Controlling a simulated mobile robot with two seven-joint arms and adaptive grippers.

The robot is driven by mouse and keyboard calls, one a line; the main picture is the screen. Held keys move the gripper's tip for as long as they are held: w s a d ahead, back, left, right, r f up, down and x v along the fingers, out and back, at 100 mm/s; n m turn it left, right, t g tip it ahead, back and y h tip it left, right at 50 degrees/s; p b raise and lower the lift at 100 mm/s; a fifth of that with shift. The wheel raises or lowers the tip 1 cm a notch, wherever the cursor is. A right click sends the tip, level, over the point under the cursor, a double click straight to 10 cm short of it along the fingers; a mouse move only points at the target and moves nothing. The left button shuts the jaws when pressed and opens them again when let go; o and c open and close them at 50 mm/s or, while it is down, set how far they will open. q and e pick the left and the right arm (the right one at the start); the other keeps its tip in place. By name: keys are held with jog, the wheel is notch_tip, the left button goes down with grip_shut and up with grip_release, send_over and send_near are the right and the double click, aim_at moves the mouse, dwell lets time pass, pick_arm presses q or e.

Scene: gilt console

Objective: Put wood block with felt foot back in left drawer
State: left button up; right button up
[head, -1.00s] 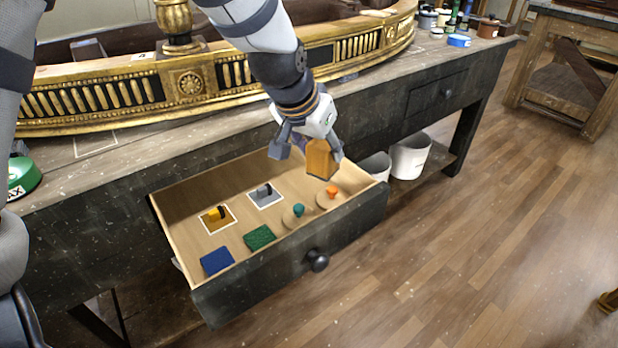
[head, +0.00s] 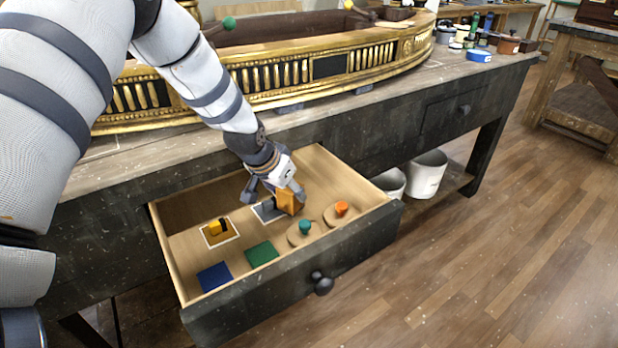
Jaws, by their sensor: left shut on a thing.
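The wood block (head: 288,202) is orange-brown and is held at the tip of my left gripper (head: 276,194), low over the open left drawer (head: 195,262). My left gripper is shut on it. I cannot tell whether the block touches the drawer floor. Its felt foot cannot be made out. It partly covers a grey piece on a white-edged patch (head: 267,211) in the drawer. My right gripper is not in view.
The gilt console (head: 300,70) lies on the bench behind.

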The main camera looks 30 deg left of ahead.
pick_arm(q)
jog(key=w+b, duration=0.1)
jog(key=w, duration=0.6)
jog(key=shift+w+b, duration=0.15)
jog(key=shift+b, duration=0.15)
jog(key=shift+w+f, duration=0.1)
jog(key=shift+f, duration=0.25)
jog(key=shift+c, duration=0.8)
jog(key=o, duration=1.4)
jog(key=shift+f, duration=0.15)
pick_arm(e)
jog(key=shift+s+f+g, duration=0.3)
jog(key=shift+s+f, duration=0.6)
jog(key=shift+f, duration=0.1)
pick_arm(q)
jog(key=p+v, duration=0.1)
jog(key=v, duration=0.3)
jog(key=shift+s, duration=0.3)
jog(key=s+p, duration=0.2)
jog(key=s, duration=0.8)
jog(key=shift+s+d+f, duration=0.1)
jog(key=shift+s+f, duration=0.05)
jog(key=shift+s, duration=0.2)
jog(key=shift+s+f, duration=0.15)
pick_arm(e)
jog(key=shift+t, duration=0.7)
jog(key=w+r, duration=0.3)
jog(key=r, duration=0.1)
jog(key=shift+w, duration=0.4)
